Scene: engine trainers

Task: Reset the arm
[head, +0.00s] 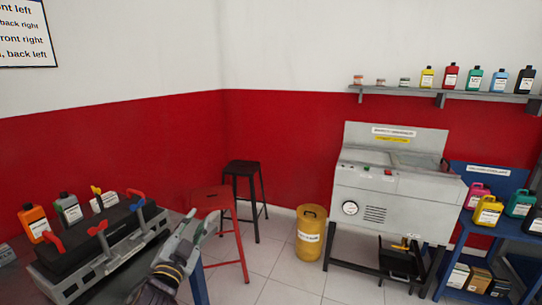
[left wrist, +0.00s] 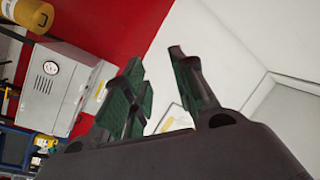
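My left gripper (head: 203,224) is raised at the lower left of the head view, beside the right end of the engine trainer (head: 70,283). In the left wrist view the two green-padded fingers of my left gripper (left wrist: 155,75) stand apart with nothing between them. The grey engine trainer has a black top with red and blue levers and a yellow one. My right gripper is in neither view.
A red stool (head: 212,198) and a black stool (head: 243,169) stand behind the gripper. A yellow drum (head: 310,232) and a grey machine (head: 392,195) are to the right. Bottles line a wall shelf (head: 455,95) and a blue rack (head: 476,170). Floor between is clear.

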